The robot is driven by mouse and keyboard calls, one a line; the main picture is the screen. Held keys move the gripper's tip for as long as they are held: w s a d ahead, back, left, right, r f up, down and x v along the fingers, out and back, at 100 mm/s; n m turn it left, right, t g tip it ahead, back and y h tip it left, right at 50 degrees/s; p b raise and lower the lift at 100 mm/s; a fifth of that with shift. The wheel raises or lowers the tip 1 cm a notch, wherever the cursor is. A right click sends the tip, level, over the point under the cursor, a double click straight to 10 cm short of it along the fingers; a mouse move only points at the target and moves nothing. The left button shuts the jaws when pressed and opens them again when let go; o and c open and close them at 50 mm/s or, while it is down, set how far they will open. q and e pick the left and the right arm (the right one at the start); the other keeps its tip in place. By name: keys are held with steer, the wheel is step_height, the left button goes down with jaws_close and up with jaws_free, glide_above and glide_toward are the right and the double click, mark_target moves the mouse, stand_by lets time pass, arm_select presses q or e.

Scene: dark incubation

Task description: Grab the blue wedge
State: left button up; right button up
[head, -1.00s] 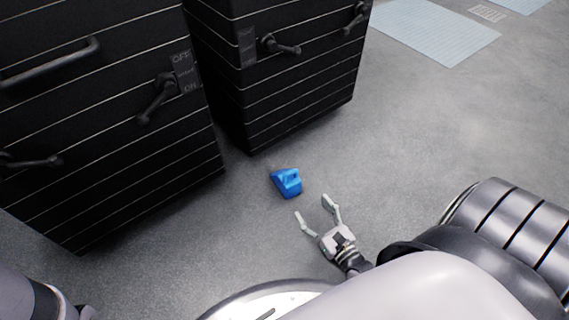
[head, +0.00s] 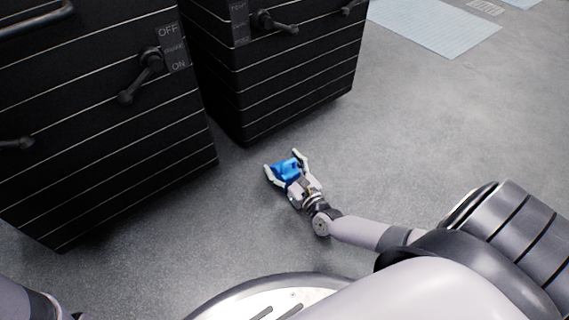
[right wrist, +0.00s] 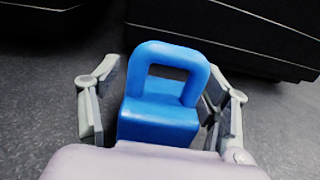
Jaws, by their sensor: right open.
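The blue wedge (head: 286,169) is on the grey floor in front of the black cabinets. In the right wrist view the wedge (right wrist: 158,118) shows a loop-shaped handle on top and fills the middle. My right gripper (head: 285,160) is open, with one finger on each side of the wedge. In the right wrist view small gaps show between the wedge and the fingers of the gripper (right wrist: 165,90). The near, lower part of the wedge is hidden behind the gripper's palm. My left gripper is not in view.
Two black cabinets with white lines and dark handles stand behind, one at the left (head: 100,130) and one further right (head: 290,75). The grey floor (head: 430,130) to the right is clear. Light blue floor panels (head: 435,25) lie at the back right.

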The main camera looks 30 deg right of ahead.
steer(key=shift+w, duration=0.95)
steer(key=c, duration=1.4)
